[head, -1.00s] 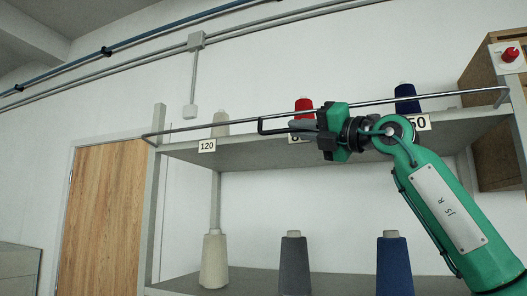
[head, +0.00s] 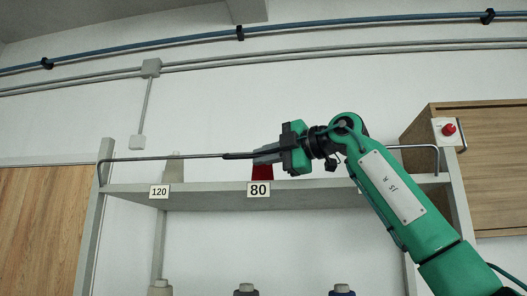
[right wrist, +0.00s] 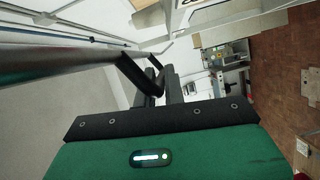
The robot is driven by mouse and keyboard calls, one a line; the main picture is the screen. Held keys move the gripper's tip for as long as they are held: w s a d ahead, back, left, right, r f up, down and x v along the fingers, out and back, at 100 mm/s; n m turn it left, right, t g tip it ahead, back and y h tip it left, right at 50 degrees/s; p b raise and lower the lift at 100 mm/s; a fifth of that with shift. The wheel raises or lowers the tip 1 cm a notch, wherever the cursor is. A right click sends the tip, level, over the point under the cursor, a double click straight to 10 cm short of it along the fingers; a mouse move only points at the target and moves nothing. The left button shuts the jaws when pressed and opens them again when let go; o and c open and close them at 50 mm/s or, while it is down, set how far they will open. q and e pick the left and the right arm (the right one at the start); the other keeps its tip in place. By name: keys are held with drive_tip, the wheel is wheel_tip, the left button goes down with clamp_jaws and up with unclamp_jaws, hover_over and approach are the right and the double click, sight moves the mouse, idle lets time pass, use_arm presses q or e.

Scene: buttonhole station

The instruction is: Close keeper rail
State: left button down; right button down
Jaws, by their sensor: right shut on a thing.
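The keeper rail (head: 175,157) is a thin metal bar with bent ends. It runs across the front of the upper shelf, just above the shelf's edge (head: 210,196). A dark handle (head: 238,156) sits along it left of my right gripper (head: 262,156). My right gripper is shut on the handle, with its arm reaching in from the lower right. In the right wrist view, the rail (right wrist: 50,62) looms large at left, and the dark handle (right wrist: 138,72) runs between the gripper's fingers (right wrist: 160,92). My gripper hides part of the rail in the head view. My left gripper is out of view.
A pale cone (head: 174,170) and a red cone (head: 262,172) stand on the upper shelf behind labels 120 (head: 159,191) and 80 (head: 259,190). Several cone tops show below.

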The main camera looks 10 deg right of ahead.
drive_tip(key=shift+w+d+r+m+g+h+p, duration=0.25)
drive_tip(key=shift+w+r+m+g+p, duration=0.35)
drive_tip(key=shift+m+p, duration=0.75)
drive_tip(key=shift+w+d+r+m+g+h+p, duration=0.25)
drive_tip(key=shift+w+r+m+p, duration=0.6)
drive_tip(key=shift+p, duration=0.85)
drive_tip(key=c, duration=1.5)
unclamp_jaws()
drive_tip(key=shift+w+f, duration=0.1)
drive_tip(key=b+v, duration=0.3)
drive_tip(key=v, duration=1.1)
drive_tip(key=shift+w, duration=0.15)
